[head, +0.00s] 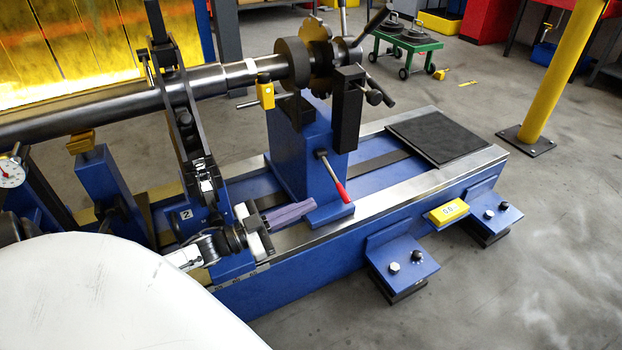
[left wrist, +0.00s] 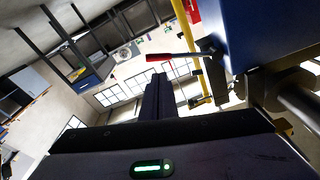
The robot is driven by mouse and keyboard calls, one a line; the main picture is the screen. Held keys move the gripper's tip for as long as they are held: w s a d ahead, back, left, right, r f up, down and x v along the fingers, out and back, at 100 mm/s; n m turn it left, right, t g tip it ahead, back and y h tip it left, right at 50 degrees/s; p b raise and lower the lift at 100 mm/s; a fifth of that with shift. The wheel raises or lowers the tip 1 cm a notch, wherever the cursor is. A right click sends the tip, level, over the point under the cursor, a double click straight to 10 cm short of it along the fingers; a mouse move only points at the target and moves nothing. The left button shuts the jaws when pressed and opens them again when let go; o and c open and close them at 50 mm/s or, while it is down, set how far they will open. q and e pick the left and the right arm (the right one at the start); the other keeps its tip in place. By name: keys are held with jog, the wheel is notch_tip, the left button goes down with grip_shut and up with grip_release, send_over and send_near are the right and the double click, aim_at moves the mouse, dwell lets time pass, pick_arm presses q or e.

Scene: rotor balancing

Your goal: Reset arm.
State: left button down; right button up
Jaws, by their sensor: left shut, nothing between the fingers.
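My left gripper (head: 313,203) reaches in from the lower left, low over the machine bed. Its fingers are shut and empty, pointing right toward the foot of the blue pedestal (head: 292,150). A dark rotor shaft (head: 110,100) runs across the left, above the gripper. My right gripper is not in view.
The blue bed has a metal rail (head: 395,187) and a black mat (head: 437,137) at its right end. A dark upright support (head: 185,125) stands just behind the gripper. A yellow post (head: 565,70) and a green cart (head: 403,50) stand on the floor. Open floor lies right.

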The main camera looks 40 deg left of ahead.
pick_arm(q)
jog(key=shift+s+a, duration=0.2)
jog(key=shift+s, duration=0.4)
